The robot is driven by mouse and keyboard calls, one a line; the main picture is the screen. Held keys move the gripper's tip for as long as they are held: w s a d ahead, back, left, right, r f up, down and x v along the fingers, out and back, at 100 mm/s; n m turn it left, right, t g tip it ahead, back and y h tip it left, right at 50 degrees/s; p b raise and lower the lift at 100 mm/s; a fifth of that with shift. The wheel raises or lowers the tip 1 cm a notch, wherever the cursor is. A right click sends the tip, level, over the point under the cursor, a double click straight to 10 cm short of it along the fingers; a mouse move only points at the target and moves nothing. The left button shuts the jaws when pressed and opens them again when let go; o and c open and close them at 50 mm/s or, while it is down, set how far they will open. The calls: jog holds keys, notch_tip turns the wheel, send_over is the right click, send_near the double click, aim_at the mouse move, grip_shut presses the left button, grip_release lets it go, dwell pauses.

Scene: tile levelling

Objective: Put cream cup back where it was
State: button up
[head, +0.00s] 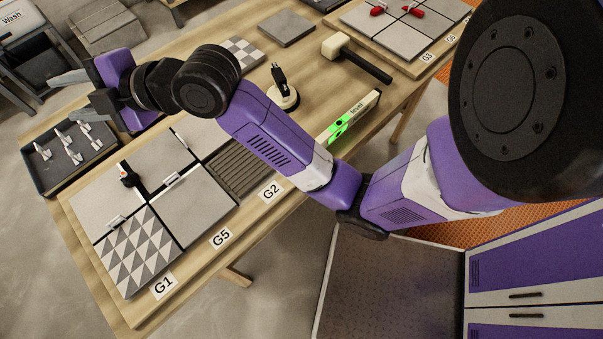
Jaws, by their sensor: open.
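A cup with a round cream base (287,104) and an upright black handle stands on the wooden table (312,85). It is between the grey ribbed tile and the mallet, behind my forearm. It looks like a suction cup; its underside is hidden. My gripper (62,96) is at the far left, above the dark tray's back end. Its two grey fingers are spread with nothing between them. It is well apart from the cup.
A dark tray (47,178) holds several white clips. A mallet (362,65) and green level (340,125) lie right of the cup. Another tiled board (385,45) is behind.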

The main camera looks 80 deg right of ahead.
jog(key=s+a+f+m+h, duration=0.2)
jog(key=s+a+f+m, duration=0.4)
jog(key=s, duration=0.3)
jog(key=s+a+f+m+h, duration=0.25)
jog(key=s+f+m, duration=0.25)
jog(key=s+m, duration=0.4)
jog(key=s+d+f+y, duration=0.1)
jog(key=s, duration=0.9)
jog(key=s+d+f+y, duration=0.1)
jog(key=s+d, duration=0.1)
jog(key=s, duration=0.9)
jog(key=shift+d+f+g, duration=0.15)
jog(key=shift+d+g, duration=0.1)
jog(key=shift+g, duration=0.15)
